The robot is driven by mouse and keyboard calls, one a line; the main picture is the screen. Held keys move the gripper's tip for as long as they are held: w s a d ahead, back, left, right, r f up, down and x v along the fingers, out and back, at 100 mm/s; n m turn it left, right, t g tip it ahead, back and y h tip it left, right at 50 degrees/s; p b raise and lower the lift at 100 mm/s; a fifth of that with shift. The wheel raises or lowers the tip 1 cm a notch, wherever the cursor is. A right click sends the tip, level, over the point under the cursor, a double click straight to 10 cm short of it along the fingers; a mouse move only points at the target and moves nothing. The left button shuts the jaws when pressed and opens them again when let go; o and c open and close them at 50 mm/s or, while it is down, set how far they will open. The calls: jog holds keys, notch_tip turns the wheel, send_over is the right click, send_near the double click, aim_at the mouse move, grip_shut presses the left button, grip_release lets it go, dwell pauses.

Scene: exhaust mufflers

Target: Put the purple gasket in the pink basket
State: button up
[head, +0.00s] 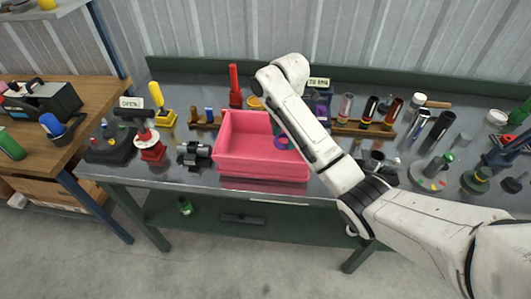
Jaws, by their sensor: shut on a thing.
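The pink basket (262,168) stands on the metal workbench near its front edge, in the middle of the head view. The purple gasket (281,147) is a small ring that shows over the basket's right part, partly covered by my white arm. My gripper (279,136) points down there, mostly hidden behind the arm link. It is shut on the gasket. I cannot tell how high the gasket is above the basket floor.
A small dark motor (194,153) and a red-based tool (149,146) stand left of the basket. A wooden rack (360,129) with several tubes stands behind at right. More clutter covers the right side. A wooden table (95,92) adjoins at left.

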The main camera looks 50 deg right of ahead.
jog(key=b, duration=0.4)
send_over(266, 155)
notch_tip(266, 155, down, 6)
jog(key=shift+s+r, duration=0.15)
jog(key=shift+w+f, duration=0.15)
jog(key=shift+f, duration=0.85)
jog(key=shift+w+f, duration=0.1)
jog(key=shift+f, duration=0.9)
jog(key=shift+f, duration=0.1)
jog(key=o, duration=1.1)
jog(key=shift+c, duration=0.2)
notch_tip(266, 155, up, 12)
jog(key=p, duration=0.2)
